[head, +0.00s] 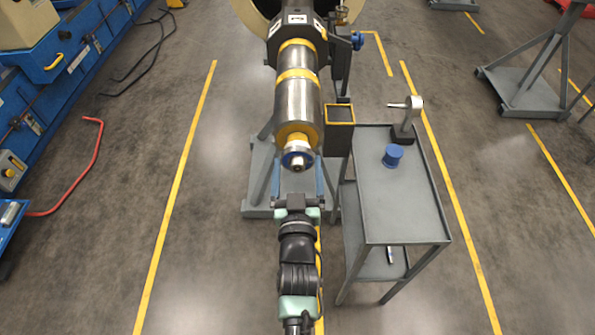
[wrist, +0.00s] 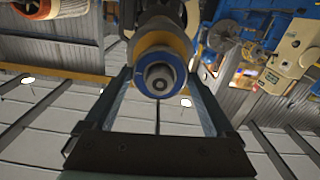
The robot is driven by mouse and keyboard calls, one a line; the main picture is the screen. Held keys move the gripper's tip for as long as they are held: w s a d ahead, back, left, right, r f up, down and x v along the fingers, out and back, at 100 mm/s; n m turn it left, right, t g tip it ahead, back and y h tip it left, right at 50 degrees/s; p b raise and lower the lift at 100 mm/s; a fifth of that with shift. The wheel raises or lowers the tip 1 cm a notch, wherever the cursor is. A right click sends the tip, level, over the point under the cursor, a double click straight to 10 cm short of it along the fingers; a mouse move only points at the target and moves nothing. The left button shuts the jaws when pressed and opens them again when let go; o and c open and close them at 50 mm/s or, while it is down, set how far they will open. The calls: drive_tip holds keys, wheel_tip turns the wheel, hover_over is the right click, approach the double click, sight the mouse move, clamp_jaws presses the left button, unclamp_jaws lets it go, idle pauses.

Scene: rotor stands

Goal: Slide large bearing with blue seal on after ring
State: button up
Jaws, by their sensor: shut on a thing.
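The large bearing (head: 299,149) is a silver ring with a blue seal on its near face. It sits at the near end of the steel shaft (head: 297,100). In the wrist view its blue seal (wrist: 160,95) surrounds the grey shaft tip (wrist: 159,76). My gripper (head: 298,170) reaches up from below with one finger on each side and is shut on the bearing. It also shows in the wrist view (wrist: 160,82). A yellow band (head: 298,131) lies just behind the bearing. How far the bearing is along the shaft is hard to tell.
A grey cart (head: 390,205) stands right of the shaft, bearing a blue cylinder (head: 393,155) and a small stand with a pale round head (head: 413,103). An open yellow-rimmed box (head: 340,114) is beside the shaft.

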drive_tip(key=shift+w+r+b, duration=0.1)
drive_tip(key=shift+w+b, duration=0.3)
drive_tip(key=shift+b, duration=0.15)
idle(0.4)
drive_tip(key=o, duration=1)
drive_tip(key=shift+c, duration=0.2)
drive_tip(key=shift+s, duration=0.1)
drive_tip(key=shift+s+p, duration=0.35)
drive_tip(key=shift+p, duration=0.4)
drive_tip(key=s+p, duration=0.2)
drive_tip(key=p, duration=0.1)
drive_tip(key=shift+s, duration=0.1)
drive_tip(key=s+p, duration=0.3)
drive_tip(key=s, duration=0.3)
drive_tip(key=shift+p, duration=0.3)
